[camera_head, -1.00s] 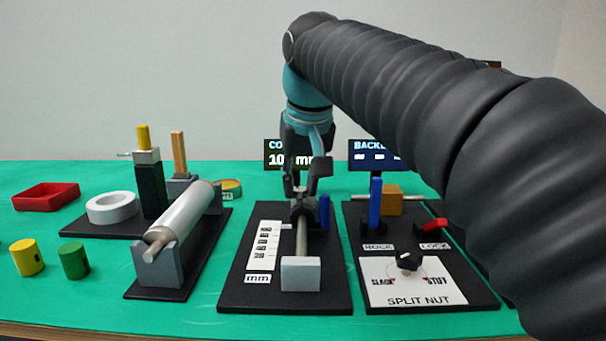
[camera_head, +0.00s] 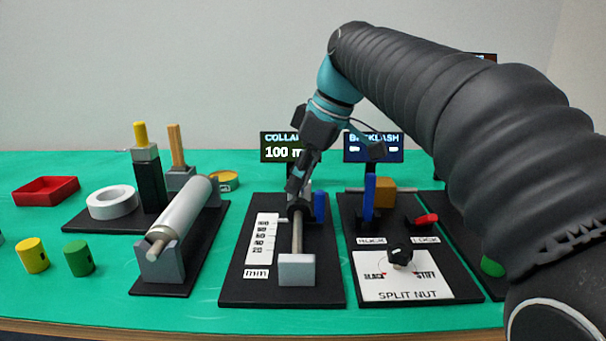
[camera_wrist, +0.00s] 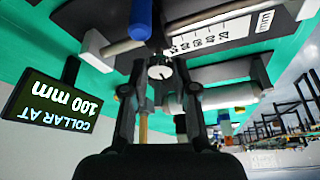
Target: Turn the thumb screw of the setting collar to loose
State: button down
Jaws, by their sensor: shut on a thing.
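The setting collar (camera_head: 300,213) is a dark block on a grey rod (camera_head: 297,238), over a black base beside a white mm scale (camera_head: 262,238). My gripper (camera_head: 296,196) reaches down to the collar, with its wrist tilted toward the upper right. In the wrist view, the thumb screw (camera_wrist: 160,71) shows as a pale round head with a dark mark, between the fingertips of my gripper (camera_wrist: 160,66). The fingers are shut on it. In the head view the fingers hide the screw. The collar display (camera_head: 281,147) reads 100 mm; it also shows in the wrist view (camera_wrist: 55,105).
A blue post (camera_head: 320,206) stands close right of the collar. The split nut panel (camera_head: 405,277), with a black knob and red lock lever (camera_head: 427,219), lies to the right. A roller (camera_head: 183,218) lies to the left. Green table shows at the front left.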

aim_at(317, 191)
jog(key=shift+w+n+g+y, duration=0.15)
jog(key=shift+n+g, duration=0.3)
jog(key=shift+n, duration=0.65)
jog(key=shift+n+g+y, duration=0.15)
jog(key=shift+n+g, duration=0.3)
jog(key=shift+n, duration=0.65)
jog(key=c, duration=0.9)
grip_release()
jog(key=shift+r, duration=0.15)
jog(key=shift+v, duration=3.65)
